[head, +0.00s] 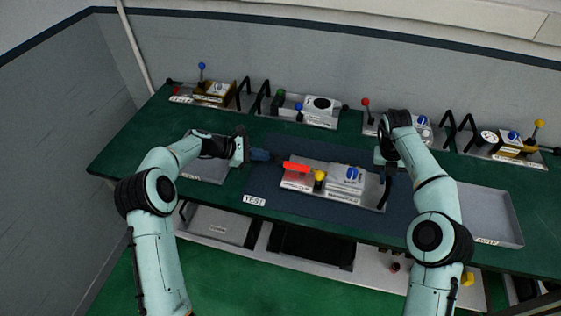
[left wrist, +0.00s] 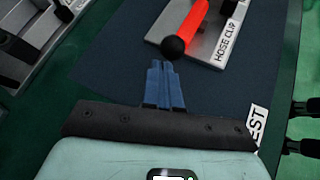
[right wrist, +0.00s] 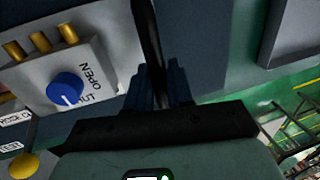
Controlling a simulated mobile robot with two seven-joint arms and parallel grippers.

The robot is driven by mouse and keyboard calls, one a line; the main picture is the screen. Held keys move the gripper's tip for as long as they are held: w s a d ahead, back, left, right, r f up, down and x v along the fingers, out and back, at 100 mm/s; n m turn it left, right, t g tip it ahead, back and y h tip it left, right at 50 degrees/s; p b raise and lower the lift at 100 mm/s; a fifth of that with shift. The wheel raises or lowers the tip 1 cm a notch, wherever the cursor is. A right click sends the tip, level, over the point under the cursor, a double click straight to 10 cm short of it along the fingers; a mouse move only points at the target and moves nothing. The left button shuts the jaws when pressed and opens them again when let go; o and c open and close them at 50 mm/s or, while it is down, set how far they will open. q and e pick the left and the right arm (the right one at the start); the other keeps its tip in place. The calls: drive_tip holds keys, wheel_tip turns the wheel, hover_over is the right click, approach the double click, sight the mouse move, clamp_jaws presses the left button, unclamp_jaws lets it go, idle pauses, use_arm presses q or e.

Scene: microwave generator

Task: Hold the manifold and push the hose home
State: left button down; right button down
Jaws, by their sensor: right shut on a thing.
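The manifold (head: 330,189) is a grey fixture on the dark blue mat (head: 250,185), with a blue knob, a yellow ball and a red lever (head: 296,167). In the left wrist view the red lever (left wrist: 190,27) has a black ball end (left wrist: 173,48) beside a "HOSE CLIP" label. My left gripper (head: 268,156) has its blue fingers together, empty, just left of the lever and apart from the ball. My right gripper (head: 384,170) is shut on the manifold's black handle (right wrist: 147,30) at its right end. I cannot pick out the hose clearly.
Several similar fixtures stand along the back of the green table, including a white-topped unit (head: 321,105). A grey tray (head: 490,215) lies at the right, another (head: 205,170) under my left arm. A "TEST" label (head: 254,200) marks the mat. Bins sit on the shelf below.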

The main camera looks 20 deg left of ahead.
use_arm(q)
drive_tip(key=shift+w+d+f, duration=0.25)
drive_tip(key=shift+d+f, duration=0.35)
drive_tip(key=shift+f, duration=0.1)
use_arm(e)
drive_tip(key=shift+s+a+f, duration=0.15)
drive_tip(key=shift+a+f, duration=0.05)
drive_tip(key=shift+f, duration=0.1)
use_arm(q)
drive_tip(key=shift+d, duration=0.2)
idle(1.2)
